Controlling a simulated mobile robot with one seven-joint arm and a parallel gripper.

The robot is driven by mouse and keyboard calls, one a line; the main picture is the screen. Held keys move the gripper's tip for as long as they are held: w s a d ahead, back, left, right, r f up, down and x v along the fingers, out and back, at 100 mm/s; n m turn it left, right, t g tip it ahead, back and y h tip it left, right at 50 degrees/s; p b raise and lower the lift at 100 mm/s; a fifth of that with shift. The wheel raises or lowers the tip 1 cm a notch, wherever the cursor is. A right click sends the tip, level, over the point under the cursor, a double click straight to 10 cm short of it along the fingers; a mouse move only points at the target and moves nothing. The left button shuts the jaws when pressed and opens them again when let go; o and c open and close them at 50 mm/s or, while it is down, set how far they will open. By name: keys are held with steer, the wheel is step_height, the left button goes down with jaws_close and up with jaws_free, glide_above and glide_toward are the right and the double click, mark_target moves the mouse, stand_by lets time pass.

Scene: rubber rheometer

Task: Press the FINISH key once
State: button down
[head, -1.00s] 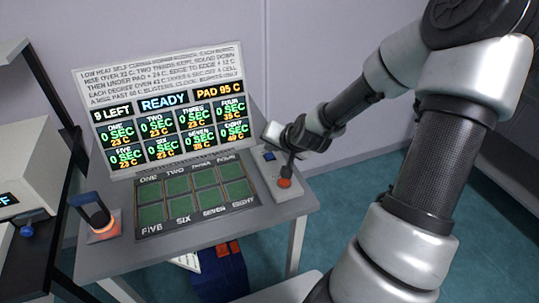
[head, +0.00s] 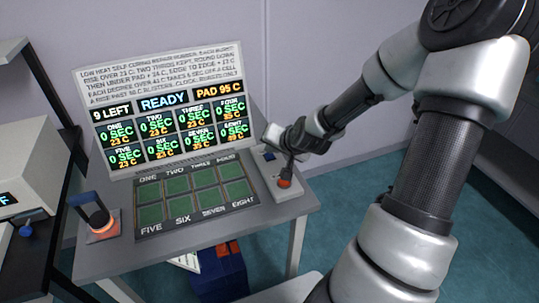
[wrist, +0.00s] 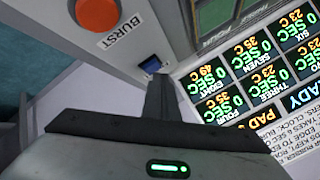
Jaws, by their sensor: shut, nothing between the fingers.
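The control box (head: 287,187) stands at the right edge of the table. It has a blue key (head: 269,156) at its far end and an orange-red button (head: 284,183) at its near end. The wrist view shows the button (wrist: 98,14) labelled BURST and the small blue key (wrist: 150,62); I cannot read a FINISH label on the key. My gripper (wrist: 156,84) is shut and empty, its fingertips close to the blue key in the wrist view. I cannot tell whether they touch it. In the head view the gripper hangs over the box.
A display panel (head: 163,103) reads READY, 9 LEFT and PAD 95 C, with 0 SEC for every cell. A tray of green cells (head: 178,212) lies before it. A dark-handled tool (head: 94,212) stands on a glowing orange pad at the table's left.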

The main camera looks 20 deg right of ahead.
steer(key=shift+s+f+b, duration=0.15)
steer(key=shift+f+b, duration=0.3)
steer(key=shift+f, duration=0.3)
stand_by(0.8)
steer(key=shift+r+p, duration=1)
steer(key=shift+r, duration=0.05)
step_height(320, 180, up, 5)
steer(key=p, duration=0.4)
steer(key=shift+p, duration=0.3)
steer(key=shift+r, duration=0.1)
